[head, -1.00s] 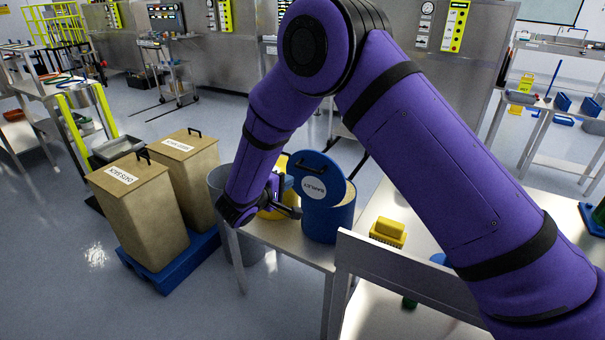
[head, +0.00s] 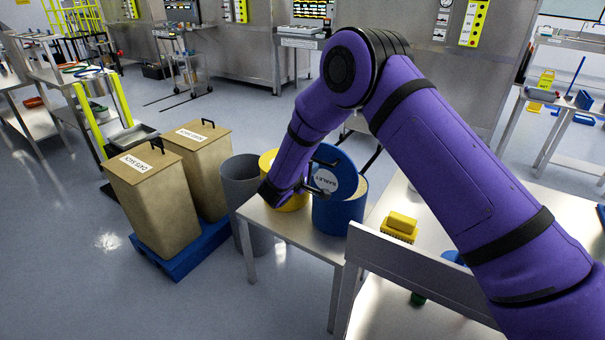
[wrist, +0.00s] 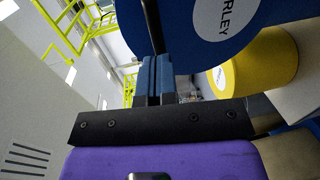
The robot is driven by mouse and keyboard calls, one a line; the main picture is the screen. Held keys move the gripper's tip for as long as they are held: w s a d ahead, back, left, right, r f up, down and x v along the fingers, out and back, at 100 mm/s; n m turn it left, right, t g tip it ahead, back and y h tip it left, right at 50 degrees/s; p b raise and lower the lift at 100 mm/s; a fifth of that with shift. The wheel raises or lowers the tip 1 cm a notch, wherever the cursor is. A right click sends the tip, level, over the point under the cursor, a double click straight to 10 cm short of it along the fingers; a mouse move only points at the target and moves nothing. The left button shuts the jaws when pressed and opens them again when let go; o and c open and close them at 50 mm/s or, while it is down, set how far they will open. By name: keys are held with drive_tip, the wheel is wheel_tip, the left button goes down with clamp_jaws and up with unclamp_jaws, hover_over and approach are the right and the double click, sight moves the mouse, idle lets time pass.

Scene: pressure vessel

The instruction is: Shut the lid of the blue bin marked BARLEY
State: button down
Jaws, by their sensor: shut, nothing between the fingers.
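The blue bin marked BARLEY (head: 337,216) stands on a steel table, and tan contents show at its rim. Its round blue lid (head: 345,165) is open, tilted up steeply, with a white label and a black handle. In the wrist view the lid (wrist: 178,30) fills the top, close to my fingers, with the dark handle bar beside them. My gripper (head: 318,188) is shut and empty, in front of the lid's labelled face. Its fingers also show in the wrist view (wrist: 155,78). I cannot tell whether they touch the lid.
A yellow bin (head: 268,163) stands just behind my wrist. A grey bin (head: 240,175) and two tan lidded bins (head: 145,205) on a blue pallet (head: 185,258) stand at left. A yellow brush (head: 401,225) lies right of the blue bin. Floor at the front left is clear.

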drive_tip(key=shift+x, duration=1.1)
